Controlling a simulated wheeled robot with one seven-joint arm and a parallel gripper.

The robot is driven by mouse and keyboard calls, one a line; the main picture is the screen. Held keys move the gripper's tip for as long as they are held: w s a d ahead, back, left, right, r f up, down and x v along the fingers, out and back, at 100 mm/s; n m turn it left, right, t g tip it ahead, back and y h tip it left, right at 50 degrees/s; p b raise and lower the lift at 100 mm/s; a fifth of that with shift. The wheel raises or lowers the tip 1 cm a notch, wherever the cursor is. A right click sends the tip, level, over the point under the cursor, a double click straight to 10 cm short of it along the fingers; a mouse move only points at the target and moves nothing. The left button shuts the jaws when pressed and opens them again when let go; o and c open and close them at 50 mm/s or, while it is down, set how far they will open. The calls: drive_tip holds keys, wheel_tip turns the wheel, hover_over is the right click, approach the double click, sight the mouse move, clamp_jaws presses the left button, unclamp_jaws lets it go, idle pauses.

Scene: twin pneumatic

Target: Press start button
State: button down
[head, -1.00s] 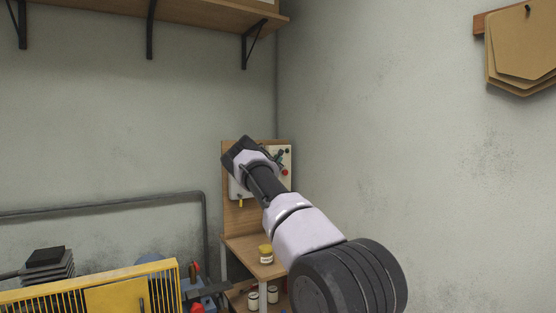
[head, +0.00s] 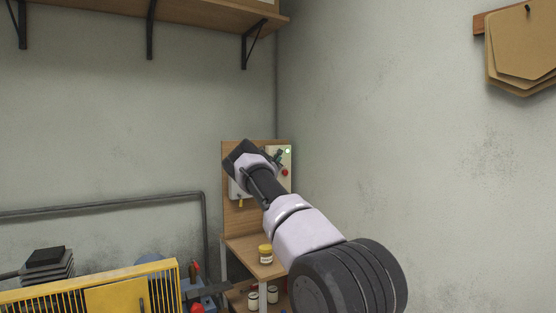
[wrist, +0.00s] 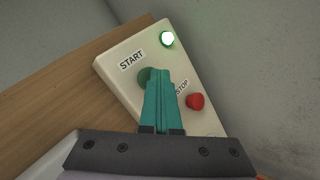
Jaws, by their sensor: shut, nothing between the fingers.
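The white control box (wrist: 118,72) fills the middle of the wrist view, with a START label (wrist: 132,60) and a STOP label. The green start button (wrist: 145,75) is partly hidden behind the teal fingers of my gripper (wrist: 160,74). The fingers are shut with nothing between them, and their tips are at the start button, seemingly touching it. The red stop button (wrist: 195,101) is to their right. A lamp (wrist: 167,39) at the top of the box glows green. In the head view the box (head: 286,163) is mostly behind my arm, with its lamp (head: 288,151) lit.
A grey wall (head: 400,160) stands close on the right. A yellow railed panel (head: 110,287) is at the lower left.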

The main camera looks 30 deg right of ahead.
drive_tip(key=shift+s, duration=0.9)
drive_tip(key=shift+s, duration=0.15)
drive_tip(key=shift+s+d, duration=0.1)
drive_tip(key=shift+s, duration=2.25)
